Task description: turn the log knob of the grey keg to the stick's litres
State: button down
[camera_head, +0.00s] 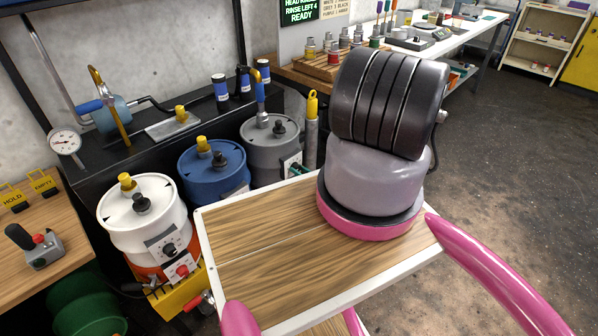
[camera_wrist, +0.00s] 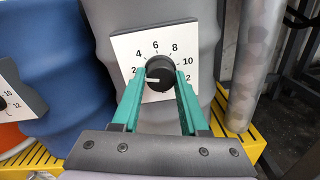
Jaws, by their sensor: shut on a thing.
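The grey keg (camera_head: 270,150) stands at the right end of the row of kegs. Its white dial plate carries a round black log knob (camera_wrist: 161,68). The knob's white mark points left, near or just below the 2; the lower part of the scale is hidden behind my fingers. My gripper (camera_wrist: 161,77) has its two teal fingers on either side of the knob, shut on it. In the head view only a bit of teal shows beside the plate. A stick with a blue grip and yellow hook (camera_head: 258,90) stands up at the grey keg's top; no litre reading is legible.
A blue keg (camera_head: 208,170) and a white keg (camera_head: 145,215) stand to the left. A grey tube (camera_wrist: 257,60) rises close to the right of the keg, above a yellow grating (camera_wrist: 250,145). A wooden-topped tray (camera_head: 270,240) is in front.

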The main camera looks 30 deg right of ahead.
jog(key=shift+s+f+n, duration=0.1)
jog(key=shift+n, duration=0.3)
jog(key=shift+c, duration=2.2)
grip_release()
jog(key=shift+d, duration=0.1)
jog(key=v, duration=1)
jog(key=shift+s, duration=0.35)
